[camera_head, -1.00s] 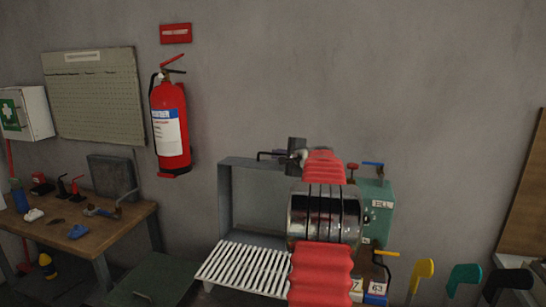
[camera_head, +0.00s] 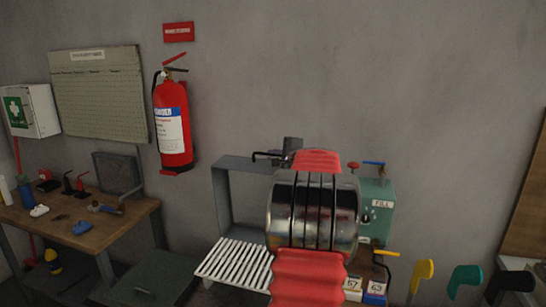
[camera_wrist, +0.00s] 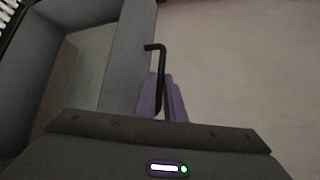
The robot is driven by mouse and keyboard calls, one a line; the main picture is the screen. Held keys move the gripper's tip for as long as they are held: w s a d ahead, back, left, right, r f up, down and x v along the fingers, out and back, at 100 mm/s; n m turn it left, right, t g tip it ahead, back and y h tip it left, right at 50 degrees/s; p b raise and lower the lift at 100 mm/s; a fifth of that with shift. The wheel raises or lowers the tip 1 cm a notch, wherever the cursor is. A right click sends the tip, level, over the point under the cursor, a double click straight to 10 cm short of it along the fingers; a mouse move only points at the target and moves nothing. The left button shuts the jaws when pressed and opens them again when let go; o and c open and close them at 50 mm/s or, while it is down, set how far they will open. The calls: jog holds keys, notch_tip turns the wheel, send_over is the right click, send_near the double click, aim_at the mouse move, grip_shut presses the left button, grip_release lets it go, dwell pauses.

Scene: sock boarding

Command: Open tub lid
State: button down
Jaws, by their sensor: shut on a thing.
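A grey, hollow, box-like panel (camera_head: 222,200) stands upright behind the white slatted rack; it looks like the tub lid, though I cannot be sure. A black bent handle (camera_head: 262,155) sticks out at its top right edge. The panel also fills the left of the wrist view (camera_wrist: 128,40), with the black handle (camera_wrist: 161,65) beside its rim. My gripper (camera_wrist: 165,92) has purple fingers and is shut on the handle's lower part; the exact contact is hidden. In the head view my arm covers the panel's right side and most of the gripper.
A white slatted rack (camera_head: 233,263) lies in front of the panel. A green tank (camera_head: 378,200) marked FILL stands right of my arm. A workbench (camera_head: 125,222) and a red extinguisher (camera_head: 174,130) are at left. Yellow (camera_head: 423,272), teal and black foot-like forms stand at right.

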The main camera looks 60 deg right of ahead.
jog(key=c, duration=1.9)
grip_release()
jog(key=shift+f, duration=0.6)
jog(key=shift+o, duration=0.2)
jog(key=v, duration=1.4)
jog(key=shift+w+r, duration=0.1)
jog(key=shift+r, duration=0.05)
jog(key=w+a+f+n+g+y, duration=0.1)
jog(key=w+a+f+n+y, duration=0.25)
jog(key=a, duration=0.85)
jog(key=w+a+n+g+y, duration=0.15)
jog(key=w+a+n, duration=0.35)
jog(key=a, duration=0.7)
jog(key=w+a+f+n+y, duration=0.25)
jog(key=w+a, duration=0.25)
jog(key=a, duration=0.7)
jog(key=s+a+f+n+g, duration=0.1)
jog(key=s+a+f+n, duration=0.2)
jog(key=s+a+n, duration=0.2)
jog(key=s+a+f+n+g, duration=0.2)
jog(key=s+a+n, duration=0.3)
jog(key=a, duration=0.6)
jog(key=s+a+f+n+g, duration=0.2)
jog(key=s+a+f+n, duration=0.3)
jog(key=a, duration=0.4)
jog(key=shift+s+n, duration=0.5)
jog(key=shift+s, duration=0.25)
